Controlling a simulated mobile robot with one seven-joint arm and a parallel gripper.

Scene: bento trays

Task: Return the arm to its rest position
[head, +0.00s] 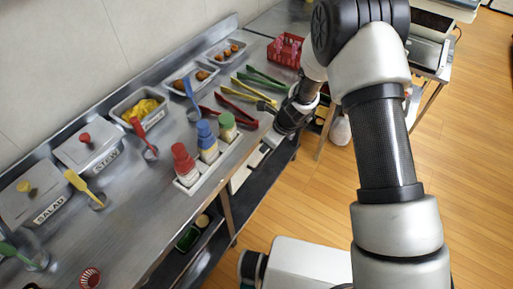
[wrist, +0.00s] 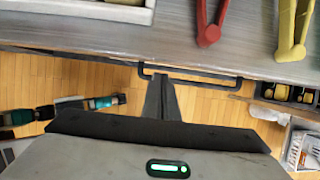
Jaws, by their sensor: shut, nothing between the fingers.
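My gripper (head: 268,143) is at the front edge of the steel counter (head: 150,200), to the right of the bottle rack in the head view. In the wrist view its fingers (wrist: 160,90) are together with nothing between them. They point toward the counter's front edge and the bar below it. My arm reaches in from the right side of the head view, over the floor in front of the counter.
Red tongs (wrist: 207,32) and yellow tongs (wrist: 290,48) lie on the counter near my gripper. A rack of capped bottles (head: 187,181) stands left of it. A red basket (head: 284,52) is at the far end. The wooden floor (head: 470,150) on the right is clear.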

